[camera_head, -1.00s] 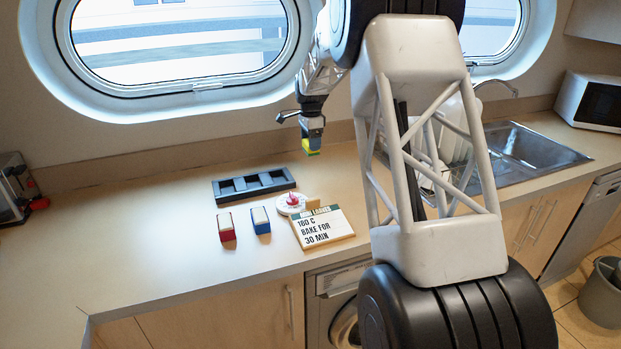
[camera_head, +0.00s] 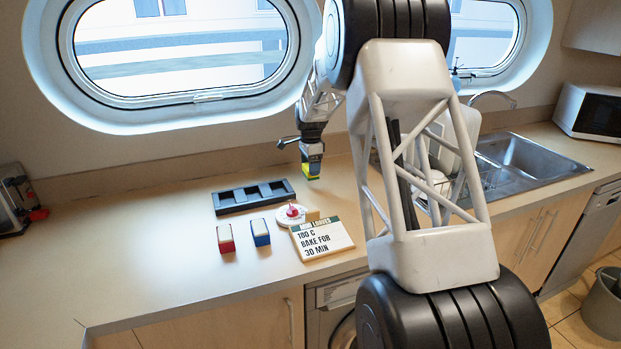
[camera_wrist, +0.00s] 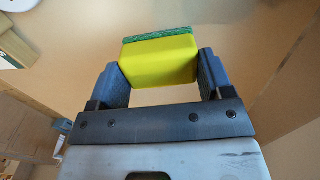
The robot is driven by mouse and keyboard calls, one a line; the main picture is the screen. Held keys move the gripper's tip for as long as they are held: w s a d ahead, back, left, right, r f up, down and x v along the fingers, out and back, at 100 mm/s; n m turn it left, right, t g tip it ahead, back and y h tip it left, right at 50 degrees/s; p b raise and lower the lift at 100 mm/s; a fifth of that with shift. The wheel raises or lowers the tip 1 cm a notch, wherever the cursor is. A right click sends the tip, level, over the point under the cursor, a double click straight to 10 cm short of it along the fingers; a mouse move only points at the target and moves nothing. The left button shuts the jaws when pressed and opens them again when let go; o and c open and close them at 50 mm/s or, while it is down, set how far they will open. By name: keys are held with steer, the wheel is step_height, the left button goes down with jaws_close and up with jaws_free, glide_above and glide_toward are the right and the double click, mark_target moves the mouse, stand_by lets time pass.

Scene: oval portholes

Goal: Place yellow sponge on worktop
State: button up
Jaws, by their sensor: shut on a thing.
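The yellow sponge (camera_wrist: 160,63) has a green scouring side and sits between the two fingers of my gripper (camera_wrist: 160,75) in the wrist view. My gripper is shut on it. In the head view my gripper (camera_head: 312,168) points down over the worktop (camera_head: 150,255), right of the dark tray, with the sponge (camera_head: 312,170) at its tip. The sponge is close to the worktop surface; whether it touches I cannot tell.
The sink (camera_head: 530,160) is at right.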

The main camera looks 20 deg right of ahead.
steer(key=shift+f, duration=0.1)
steer(key=shift+f, duration=2.4)
steer(key=o, duration=0.9)
steer(key=shift+f, duration=0.1)
step_height(320, 180, up, 12)
steer(key=shift+r, duration=0.15)
